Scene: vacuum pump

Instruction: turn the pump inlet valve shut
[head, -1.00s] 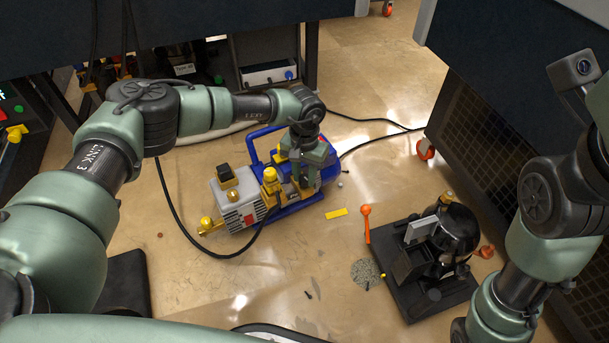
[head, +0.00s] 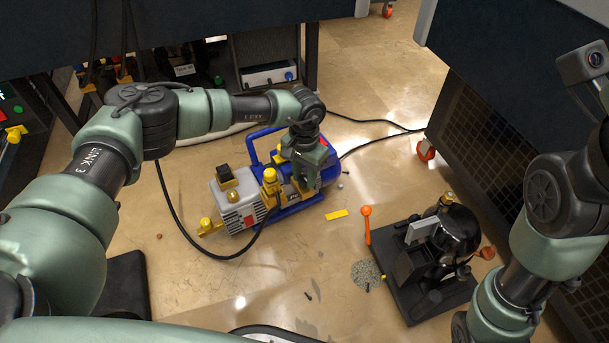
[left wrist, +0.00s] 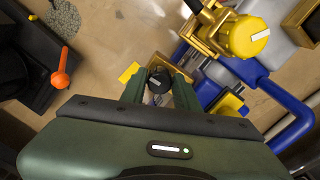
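The blue and grey vacuum pump (head: 232,200) stands on the floor with brass fittings on top. A yellow knob (head: 270,176) sits on it, and it shows large with a white bar mark in the left wrist view (left wrist: 246,37). My left gripper (head: 306,182) is low over the pump's right end, beside the yellow knob. In the left wrist view its fingers (left wrist: 161,88) are apart, with a black knob (left wrist: 157,84) bearing a pale mark between them. I cannot tell whether they touch it. Which knob is the inlet valve is not clear. My right gripper is out of view.
A black base plate (head: 425,300) with a dark machine and an orange-knobbed lever (head: 366,212) stands right of the pump. A yellow strip (head: 336,214) and grey granules (head: 366,273) lie on the floor between. A black cable loops around the pump's front.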

